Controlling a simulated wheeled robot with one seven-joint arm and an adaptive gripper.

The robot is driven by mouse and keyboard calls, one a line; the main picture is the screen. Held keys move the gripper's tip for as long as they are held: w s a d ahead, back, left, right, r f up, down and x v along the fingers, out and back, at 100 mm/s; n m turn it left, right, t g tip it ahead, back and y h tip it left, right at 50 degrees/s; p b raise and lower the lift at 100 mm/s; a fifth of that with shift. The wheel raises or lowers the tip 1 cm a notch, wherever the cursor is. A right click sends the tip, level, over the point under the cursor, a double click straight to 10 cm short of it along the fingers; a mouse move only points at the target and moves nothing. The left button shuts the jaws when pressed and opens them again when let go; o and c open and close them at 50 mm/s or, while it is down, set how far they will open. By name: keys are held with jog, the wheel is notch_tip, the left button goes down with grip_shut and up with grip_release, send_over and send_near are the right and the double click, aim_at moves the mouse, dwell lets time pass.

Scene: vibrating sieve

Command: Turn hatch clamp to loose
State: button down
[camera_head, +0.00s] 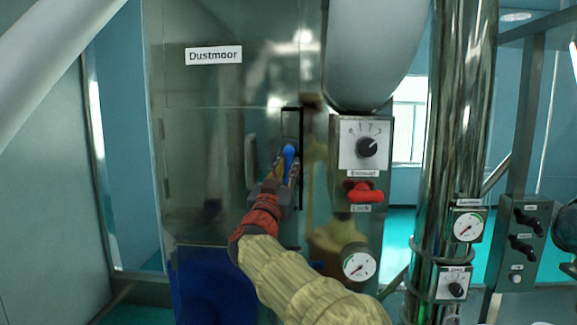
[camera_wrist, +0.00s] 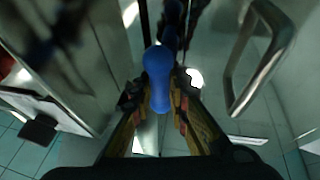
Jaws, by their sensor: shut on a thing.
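The hatch clamp has a blue knobbed handle (camera_head: 289,155) on the steel cabinet front, beside a dark vertical slot. My gripper (camera_head: 284,172) reaches up to it from below and is shut on it. The clamp's mount behind the handle is mostly hidden.
A steel pull handle (camera_wrist: 258,62) is close beside the gripper. Right of the slot are the Exhaust dial (camera_head: 364,143), a red Lock knob (camera_head: 363,192) and a gauge (camera_head: 358,262). A shiny vertical pipe (camera_head: 458,120) stands further right. A Dustmoor label (camera_head: 214,56) is above.

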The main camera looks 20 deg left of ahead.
jog(key=shift+f, duration=0.15)
jog(key=c, duration=1.7)
grip_release()
jog(key=v, duration=1.2)
